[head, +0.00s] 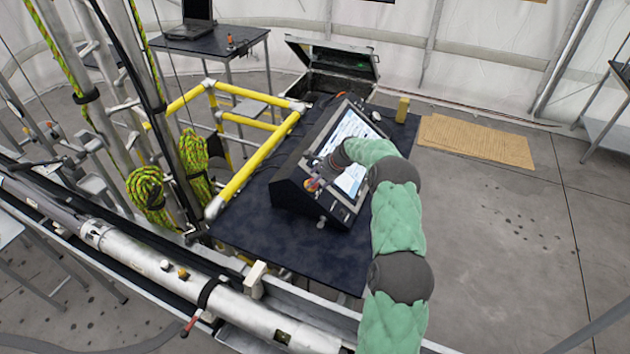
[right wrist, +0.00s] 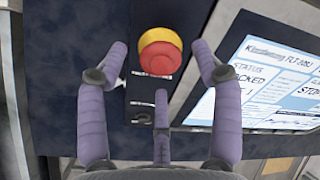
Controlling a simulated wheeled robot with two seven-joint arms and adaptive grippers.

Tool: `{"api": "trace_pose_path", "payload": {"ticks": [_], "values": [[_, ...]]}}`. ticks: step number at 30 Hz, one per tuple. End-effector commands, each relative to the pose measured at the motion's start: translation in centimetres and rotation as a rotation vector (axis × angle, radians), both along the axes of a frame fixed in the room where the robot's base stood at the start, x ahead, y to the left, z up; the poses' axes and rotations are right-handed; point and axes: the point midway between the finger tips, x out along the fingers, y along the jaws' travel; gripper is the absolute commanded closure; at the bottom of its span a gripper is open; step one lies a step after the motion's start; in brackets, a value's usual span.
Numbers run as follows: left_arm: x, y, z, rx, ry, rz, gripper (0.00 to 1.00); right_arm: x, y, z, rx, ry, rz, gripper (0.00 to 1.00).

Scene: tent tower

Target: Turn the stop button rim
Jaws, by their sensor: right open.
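The stop button has a red cap (right wrist: 160,60) and a yellow rim (right wrist: 160,37), and sits on a dark panel strip beside the console screen (right wrist: 262,75) in the right wrist view. My right gripper (right wrist: 159,50) is open, with purple fingers. Two fingertips stand left and right of the button, apart from it in the picture, and a third points up from below. Depth between fingers and button is hard to judge. In the head view, my right gripper (head: 319,176) is over the lower left of the slanted console (head: 290,196), largely covering the button area. My left gripper is not in view.
The console stands on a dark blue table (head: 250,215). Yellow rails (head: 262,158) run along its left, with roped poles beyond. An open case (head: 335,65) lies behind. A small yellow bottle (head: 402,109) stands at the table's back right. Floor at right is mostly clear.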

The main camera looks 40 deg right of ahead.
Motion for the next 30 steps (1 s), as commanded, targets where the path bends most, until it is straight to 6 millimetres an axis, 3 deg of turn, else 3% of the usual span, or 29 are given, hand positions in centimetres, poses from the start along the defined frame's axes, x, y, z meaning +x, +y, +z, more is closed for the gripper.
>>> {"api": "trace_pose_path", "payload": {"ticks": [6, 15, 16, 21, 22, 30], "values": [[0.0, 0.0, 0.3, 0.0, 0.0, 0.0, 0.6, 0.8, 0.3, -1.2, 0.0, -0.001, 0.0, 0.34], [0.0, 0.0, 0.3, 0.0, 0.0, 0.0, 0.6, 0.9, 0.3, -1.4, -0.001, -0.001, 0.0, 0.34], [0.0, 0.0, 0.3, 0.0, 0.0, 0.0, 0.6, 0.9, 0.3, -1.4, -0.001, -0.001, 0.0, 0.37], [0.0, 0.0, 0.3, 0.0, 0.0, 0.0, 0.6, 0.8, 0.4, -1.4, -0.001, -0.001, 0.0, 0.85], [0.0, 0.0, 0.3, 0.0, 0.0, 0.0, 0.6, 0.9, 0.4, -1.4, -0.001, -0.001, 0.0, 0.9], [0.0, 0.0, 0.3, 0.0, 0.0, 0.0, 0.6, 0.9, 0.4, -1.4, 0.006, 0.002, -0.008, 0.91]]}}
